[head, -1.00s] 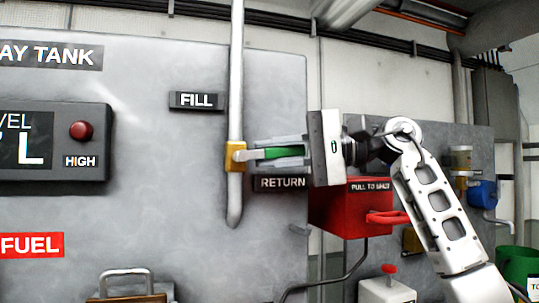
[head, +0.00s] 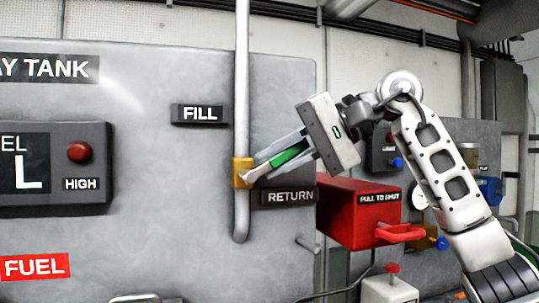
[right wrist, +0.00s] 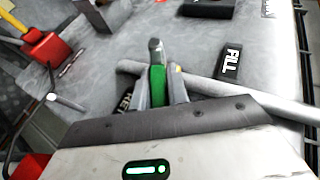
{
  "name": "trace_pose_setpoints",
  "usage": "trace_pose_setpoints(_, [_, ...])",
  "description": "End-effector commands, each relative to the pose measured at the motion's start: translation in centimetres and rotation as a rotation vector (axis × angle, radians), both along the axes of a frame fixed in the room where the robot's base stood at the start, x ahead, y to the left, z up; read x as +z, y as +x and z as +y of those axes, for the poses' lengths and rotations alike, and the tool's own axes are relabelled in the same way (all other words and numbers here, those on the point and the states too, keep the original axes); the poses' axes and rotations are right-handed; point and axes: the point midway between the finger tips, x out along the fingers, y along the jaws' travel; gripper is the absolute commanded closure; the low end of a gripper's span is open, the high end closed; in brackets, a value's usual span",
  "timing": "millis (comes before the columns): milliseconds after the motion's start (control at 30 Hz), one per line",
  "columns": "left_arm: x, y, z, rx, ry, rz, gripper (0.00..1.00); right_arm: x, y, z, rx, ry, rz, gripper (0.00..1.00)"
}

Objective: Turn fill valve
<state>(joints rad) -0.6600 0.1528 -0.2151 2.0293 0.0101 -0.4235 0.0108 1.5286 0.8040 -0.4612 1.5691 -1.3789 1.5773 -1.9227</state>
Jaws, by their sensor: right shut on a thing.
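The fill valve has a yellow body (head: 242,172) on a vertical grey pipe (head: 242,90), below the FILL label (head: 199,113). Its green-gripped lever (head: 287,154) slants up to the right from the body. My right gripper (head: 275,160) is shut on the green lever, with a finger on each side. In the right wrist view the green lever (right wrist: 157,86) shows between the two fingers, its metal end pointing away toward the pipe. My left gripper is in neither current view.
A RETURN label (head: 290,196) sits just below the lever. A red PULL TO SHUT box (head: 352,212) with a red handle stands close below my right gripper. A level display (head: 50,165) is at the left. Room above the lever is clear.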

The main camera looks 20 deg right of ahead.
Motion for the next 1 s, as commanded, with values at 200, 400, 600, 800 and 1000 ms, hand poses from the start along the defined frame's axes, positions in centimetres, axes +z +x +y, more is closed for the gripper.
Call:
trace_pose_setpoints(200, [0.1,0.3,-0.2,0.008,-0.009,-0.003,1.00,0.0,0.1,0.0,-0.004,-0.002,-0.003,1.00])
trace_pose_setpoints(400, [0.1,0.3,-0.2,0.009,-0.009,-0.001,1.00,0.0,0.1,0.0,-0.002,-0.001,-0.002,0.62])
trace_pose_setpoints(600, [0.1,0.3,-0.2,0.009,-0.009,-0.001,1.00,0.1,0.0,0.0,-0.001,0.000,-0.002,0.62])
trace_pose_setpoints(800, [0.0,0.2,-0.1,0.008,-0.007,-0.001,1.00,1.1,-1.0,-1.7,-0.004,0.002,-0.005,0.62])
trace_pose_setpoints(1000, [-0.1,-0.1,-0.1,0.005,-0.005,0.005,1.00,3.4,-3.2,-5.1,-0.005,0.004,-0.006,0.62])
